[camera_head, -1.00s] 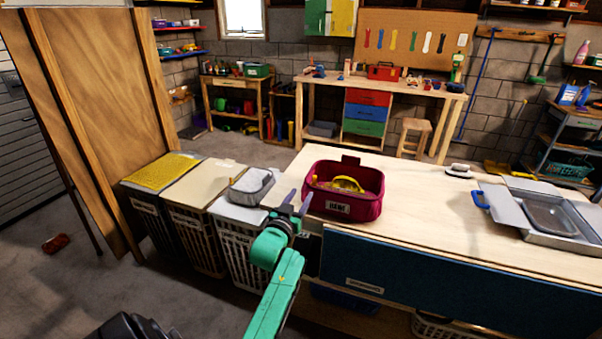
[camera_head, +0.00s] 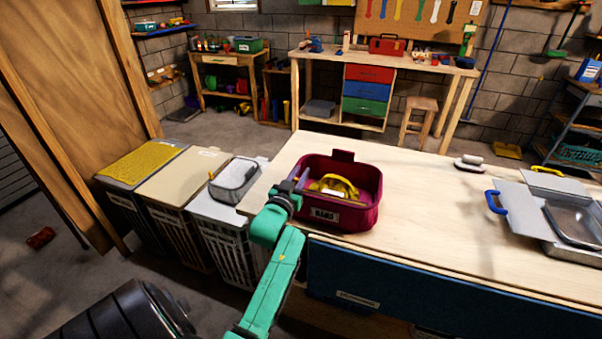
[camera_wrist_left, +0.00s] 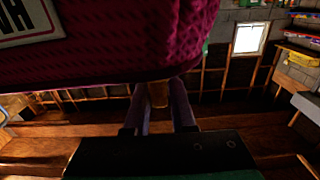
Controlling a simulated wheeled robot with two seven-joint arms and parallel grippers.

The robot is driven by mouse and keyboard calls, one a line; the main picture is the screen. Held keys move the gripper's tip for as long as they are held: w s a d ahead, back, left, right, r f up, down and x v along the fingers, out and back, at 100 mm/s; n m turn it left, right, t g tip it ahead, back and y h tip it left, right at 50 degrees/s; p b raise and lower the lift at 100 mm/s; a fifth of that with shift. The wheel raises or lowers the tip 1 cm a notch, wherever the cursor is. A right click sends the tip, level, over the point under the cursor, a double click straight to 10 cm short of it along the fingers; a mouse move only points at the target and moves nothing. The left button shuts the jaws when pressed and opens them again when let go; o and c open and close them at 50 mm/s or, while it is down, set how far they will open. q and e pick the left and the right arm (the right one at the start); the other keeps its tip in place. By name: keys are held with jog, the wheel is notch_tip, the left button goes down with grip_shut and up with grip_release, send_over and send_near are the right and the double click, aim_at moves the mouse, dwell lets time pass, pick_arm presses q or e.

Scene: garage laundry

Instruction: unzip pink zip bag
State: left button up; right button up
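The pink zip bag (camera_head: 345,219) stands upright near the left end of the wooden table. Its top looks open, with a yellow object (camera_head: 335,187) inside and a white name label on its front. My left gripper (camera_head: 297,179) is at the bag's left front corner, fingers apart. In the left wrist view the bag's pink textured side (camera_wrist_left: 130,50) fills the upper left. A small tan piece (camera_wrist_left: 158,94) shows between the fingertips of my left gripper (camera_wrist_left: 160,92); I cannot tell whether they touch it. My right gripper is not in view.
A grey fabric container (camera_head: 236,180) sits on the hampers left of the table. The table's middle is clear.

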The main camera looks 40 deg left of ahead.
pick_arm(q)
grip_shut()
jog(key=shift+w, duration=0.1)
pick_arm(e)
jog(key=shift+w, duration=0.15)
pick_arm(q)
jog(key=shift+f, duration=0.1)
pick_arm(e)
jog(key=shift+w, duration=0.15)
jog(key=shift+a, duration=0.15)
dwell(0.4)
pick_arm(q)
jog(key=shift+a+p, duration=0.3)
jog(key=shift+p, duration=0.2)
jog(key=shift+a, duration=0.1)
jog(key=o, duration=0.6)
grip_release()
jog(key=shift+a, duration=0.1)
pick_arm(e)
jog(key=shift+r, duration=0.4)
